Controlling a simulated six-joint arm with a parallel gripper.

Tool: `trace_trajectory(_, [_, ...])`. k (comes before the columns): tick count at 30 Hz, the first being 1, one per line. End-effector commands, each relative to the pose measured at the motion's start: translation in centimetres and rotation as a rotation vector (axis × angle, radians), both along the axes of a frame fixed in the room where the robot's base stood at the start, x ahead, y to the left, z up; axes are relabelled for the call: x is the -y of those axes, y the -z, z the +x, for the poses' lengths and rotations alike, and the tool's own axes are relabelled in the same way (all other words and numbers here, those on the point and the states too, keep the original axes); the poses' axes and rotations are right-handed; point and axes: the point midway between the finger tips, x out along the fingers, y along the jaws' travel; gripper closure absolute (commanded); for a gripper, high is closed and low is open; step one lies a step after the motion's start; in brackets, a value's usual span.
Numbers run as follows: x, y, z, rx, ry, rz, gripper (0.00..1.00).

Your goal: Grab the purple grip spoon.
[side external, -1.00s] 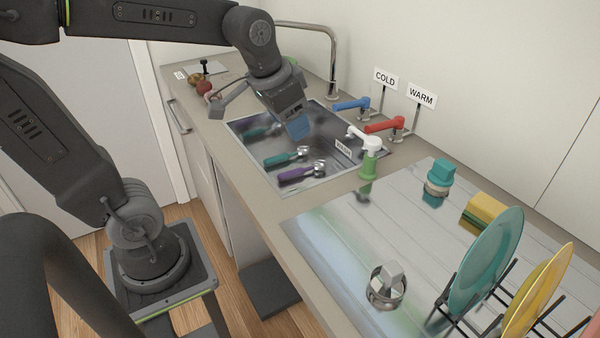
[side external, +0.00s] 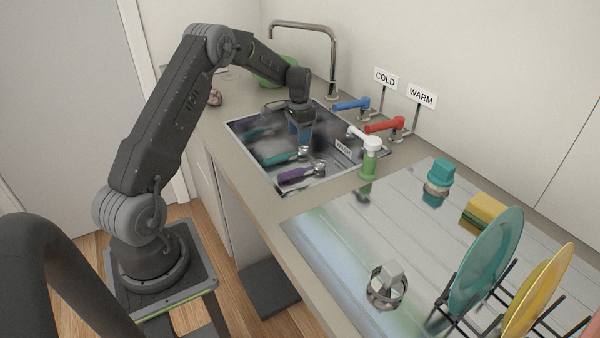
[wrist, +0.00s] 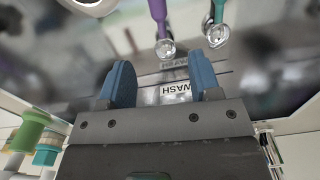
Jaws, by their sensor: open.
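The purple grip spoon (side external: 301,173) lies in the sink (side external: 257,165), its metal bowl end to the right in the side view. A teal grip spoon (side external: 285,158) lies just behind it in the sink. In the wrist view the purple spoon (wrist: 160,22) is at the top centre and the teal spoon (wrist: 217,22) is to its right, both beyond the fingertips. My gripper (side external: 300,142) points down over the sink, behind the spoons in the side view. Its blue fingers (wrist: 160,82) are apart, with nothing held between them.
A tall faucet (side external: 334,60) stands behind the sink. A WASH label (side external: 343,148) is on the sink wall. Plates (side external: 486,262) stand in a rack at right.

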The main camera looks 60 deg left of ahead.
Motion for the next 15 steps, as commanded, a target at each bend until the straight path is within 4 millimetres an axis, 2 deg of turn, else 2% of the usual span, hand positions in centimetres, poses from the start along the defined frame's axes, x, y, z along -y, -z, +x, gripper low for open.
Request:
trace_trajectory(10, [0.0, 6.0, -0.1, -0.005, 0.000, -0.004, 0.43])
trace_trajectory(15, [0.0, 8.1, 0.0, -0.003, 0.000, -0.002, 0.43])
